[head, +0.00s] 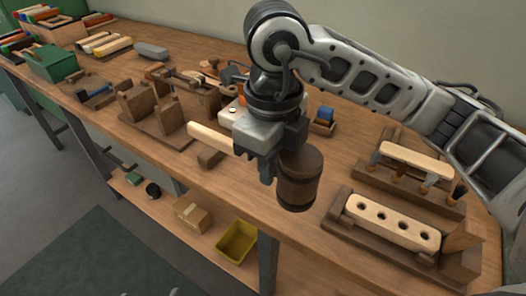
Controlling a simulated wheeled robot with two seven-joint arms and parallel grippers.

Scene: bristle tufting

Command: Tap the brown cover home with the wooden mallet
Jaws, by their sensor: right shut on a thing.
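My right gripper (267,168) is shut on the wooden mallet and holds it above the front part of the workbench. The mallet's dark brown barrel head (298,182) hangs to the right of the fingers. Its pale handle (212,138) sticks out to the left, and its middle is hidden by the gripper. A pale block with a row of holes (392,221) lies in a brown wooden fixture (352,238) at the right. I cannot tell for certain which brown piece is the cover. My left gripper is not in view.
Behind the holed block, a pale bar (415,160) rests on a rack. A brown fixture with upright blocks (150,128) stands left of centre. A small blue-topped item (324,116) is behind the mallet. A green bin (52,64) stands far left. A yellow bin (237,242) is on the lower shelf.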

